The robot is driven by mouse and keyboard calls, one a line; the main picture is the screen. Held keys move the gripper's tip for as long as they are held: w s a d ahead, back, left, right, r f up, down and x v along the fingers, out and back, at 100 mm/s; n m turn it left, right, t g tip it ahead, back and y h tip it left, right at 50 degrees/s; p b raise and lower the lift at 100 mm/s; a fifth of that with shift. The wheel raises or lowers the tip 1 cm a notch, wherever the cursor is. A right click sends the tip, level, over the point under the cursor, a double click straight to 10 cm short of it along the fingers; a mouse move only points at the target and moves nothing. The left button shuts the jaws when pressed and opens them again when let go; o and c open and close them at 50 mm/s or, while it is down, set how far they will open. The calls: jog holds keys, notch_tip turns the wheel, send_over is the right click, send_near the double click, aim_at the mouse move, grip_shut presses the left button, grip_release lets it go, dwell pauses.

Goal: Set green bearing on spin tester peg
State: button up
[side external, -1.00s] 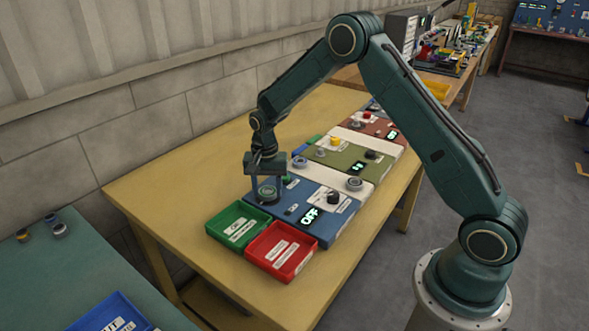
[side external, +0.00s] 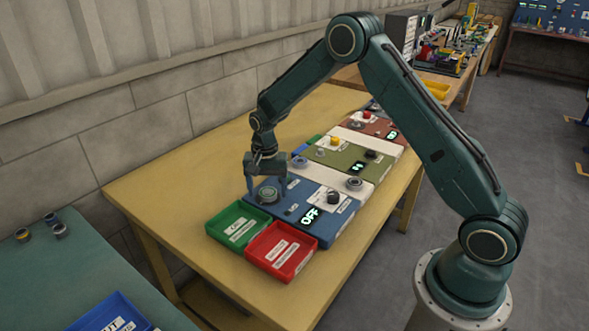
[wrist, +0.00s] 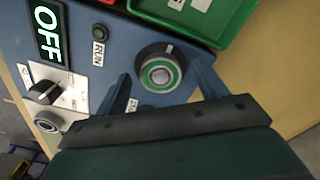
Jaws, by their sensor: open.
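The green-ringed bearing (wrist: 162,74) lies flat on the dark round spin tester mount (wrist: 150,53) on the blue chassis (wrist: 97,12). Its centre is light grey; I cannot tell how fully the peg sits inside it. In the side view the bearing (side external: 267,193) shows at the blue chassis's left part. My gripper (side external: 267,190) is just above it, with its fingers spread on either side. In the wrist view the gripper (wrist: 160,72) is open, with a visible gap between each finger and the bearing.
A green bin (side external: 237,228) and a red bin (side external: 280,252) stand in front of the blue chassis. Its display (side external: 310,215) reads OFF, near a black knob (side external: 333,197) and a grey ring (side external: 354,183). Green and red-brown chassis lie behind. The yellow table is bare at left.

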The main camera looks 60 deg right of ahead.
notch_tip(320, 180, up, 14)
dwell(0.8)
dwell(0.3)
notch_tip(320, 180, up, 7)
dwell(0.9)
dwell(0.7)
